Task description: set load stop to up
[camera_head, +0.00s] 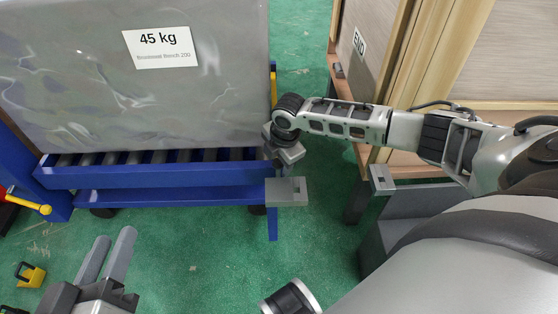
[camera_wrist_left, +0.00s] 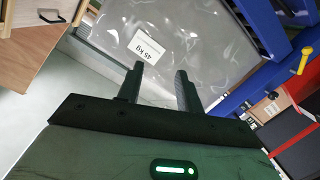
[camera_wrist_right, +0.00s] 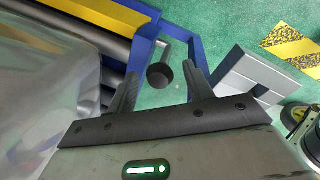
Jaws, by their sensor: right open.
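A blue roller cart (camera_head: 170,178) carries a large grey wrapped load (camera_head: 100,90) labelled 45 kg. In the right wrist view, a short grey bar ending in a round black knob (camera_wrist_right: 160,76) stands at the end of the blue frame; I cannot tell for certain whether it is the load stop or how it is set. A yellow bar (camera_wrist_right: 105,12) lies along the cart there. My right gripper (camera_wrist_right: 162,70) is open, its fingers on either side of the knob in that view; contact is unclear. My left gripper (camera_wrist_left: 160,69) is open and empty, away from the cart's front.
A yellow handle (camera_head: 28,200) projects at the cart's left. A wooden cabinet marked END (camera_head: 358,43) stands at right, beyond a gap of green floor. Grey fittings (camera_head: 286,191) are near my right gripper. A yellow padlock-like object (camera_head: 31,274) lies at lower left.

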